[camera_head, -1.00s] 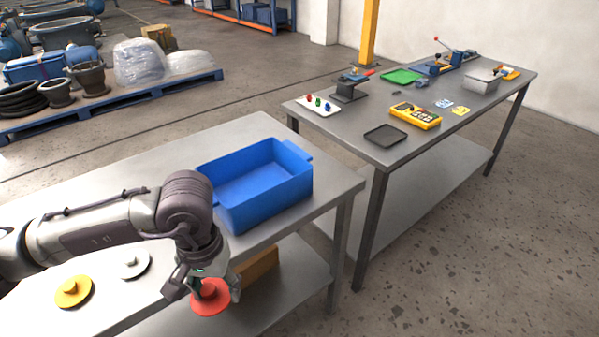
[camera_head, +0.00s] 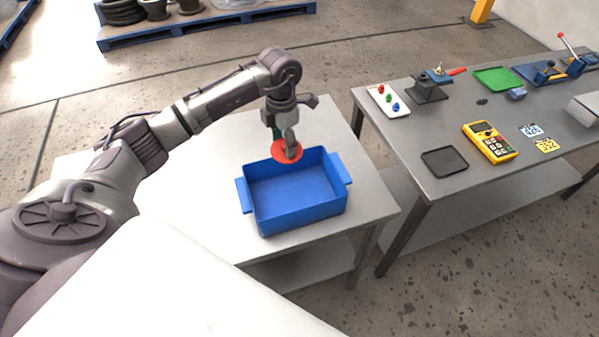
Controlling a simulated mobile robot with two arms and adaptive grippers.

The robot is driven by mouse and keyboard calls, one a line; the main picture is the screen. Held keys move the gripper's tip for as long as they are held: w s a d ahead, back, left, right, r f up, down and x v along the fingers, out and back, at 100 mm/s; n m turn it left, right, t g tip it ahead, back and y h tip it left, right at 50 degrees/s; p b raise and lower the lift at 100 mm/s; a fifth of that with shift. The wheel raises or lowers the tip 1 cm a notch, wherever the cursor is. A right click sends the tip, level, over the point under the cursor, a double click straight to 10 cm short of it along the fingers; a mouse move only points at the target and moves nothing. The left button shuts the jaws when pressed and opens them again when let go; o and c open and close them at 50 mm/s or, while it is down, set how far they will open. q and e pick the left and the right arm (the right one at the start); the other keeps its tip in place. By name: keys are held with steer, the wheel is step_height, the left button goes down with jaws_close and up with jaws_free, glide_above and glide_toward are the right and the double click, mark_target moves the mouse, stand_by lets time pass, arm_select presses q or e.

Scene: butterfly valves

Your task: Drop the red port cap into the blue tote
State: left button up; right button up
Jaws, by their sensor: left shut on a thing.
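The red port cap (camera_head: 280,152) is a flat red disc, held in my left gripper (camera_head: 287,150). The gripper is shut on it and points down. The blue tote (camera_head: 297,212) is an open rectangular bin with side handles on the near metal table. In the head view the cap overlaps the tote's far rim, left of its middle. The cap appears above the rim; its exact height and whether it is over the opening cannot be told. The tote's visible floor is empty. My right gripper is not in view.
The near table (camera_head: 180,210) has bare room left of the tote. A second table (camera_head: 420,195) stands to the right with a yellow meter (camera_head: 490,143), a black tray (camera_head: 444,161), a green tray (camera_head: 497,78) and a white plate (camera_head: 389,101) with small coloured pieces.

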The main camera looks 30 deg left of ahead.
arm_select(q)
steer(key=shift+a+f, duration=0.1)
steer(key=shift+f, duration=0.1)
steer(key=shift+s+f+b, duration=0.3)
steer(key=shift+f+b, duration=0.25)
steer(key=shift+f, duration=0.05)
step_height(320, 180, down, 4)
steer(key=shift+f+b, duration=0.1)
steer(key=shift+b, duration=1.05)
steer(key=o, duration=1.1)
steer(key=shift+w, duration=0.1)
step_height(320, 180, up, 12)
